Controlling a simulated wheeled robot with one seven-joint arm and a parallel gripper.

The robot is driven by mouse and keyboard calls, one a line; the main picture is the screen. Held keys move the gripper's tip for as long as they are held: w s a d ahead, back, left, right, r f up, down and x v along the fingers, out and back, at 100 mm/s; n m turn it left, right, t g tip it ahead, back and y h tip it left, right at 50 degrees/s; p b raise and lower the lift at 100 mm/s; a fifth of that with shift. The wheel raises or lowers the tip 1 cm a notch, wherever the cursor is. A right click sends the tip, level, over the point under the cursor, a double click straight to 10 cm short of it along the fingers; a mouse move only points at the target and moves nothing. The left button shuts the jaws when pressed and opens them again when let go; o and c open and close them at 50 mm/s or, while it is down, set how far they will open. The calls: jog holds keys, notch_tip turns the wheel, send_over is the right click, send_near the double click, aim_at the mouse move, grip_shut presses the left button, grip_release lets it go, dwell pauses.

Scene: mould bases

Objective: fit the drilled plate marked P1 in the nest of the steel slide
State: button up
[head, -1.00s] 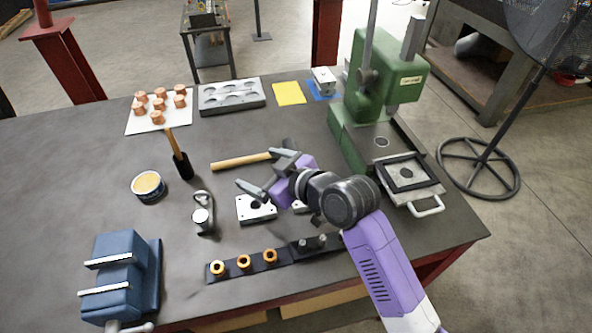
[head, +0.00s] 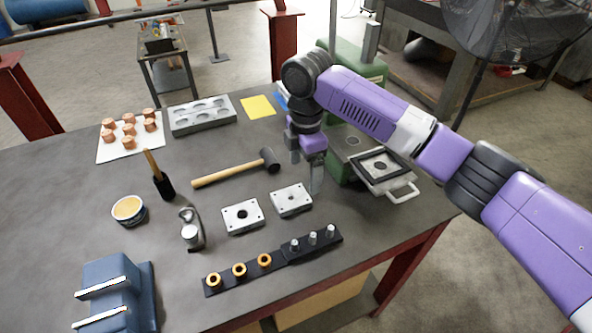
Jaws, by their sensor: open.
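Two grey drilled plates lie flat on the dark bench, side by side. The left plate (head: 231,224) has a large dark centre hole, and the right plate (head: 280,203) has a smaller one. No P1 mark is readable on either. The steel slide (head: 407,179) sticks out at the foot of the green press, with a dark-edged square nest on top and a pale handle at its front. My gripper (head: 305,174) points down, open and empty, just behind the right plate and left of the slide. Its height above the bench is hard to tell.
A mallet (head: 225,175) lies behind the plates. A dark strip (head: 290,256) with bronze rings and steel pins lies in front. A clamp-like tool (head: 191,232), a tin (head: 129,209), a brush (head: 160,178) and a blue vise (head: 118,290) stand left. My arm hides much of the green press (head: 345,55).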

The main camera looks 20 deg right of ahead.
aim_at(304, 193)
jog(key=shift+f+p, duration=0.6)
jog(key=shift+f, duration=3.25)
jog(key=c, duration=1.9)
jog(key=shift+r, duration=0.15)
jog(key=shift+r, duration=0.1)
jog(key=shift+r+p, duration=0.85)
jog(key=shift+p, duration=0.1)
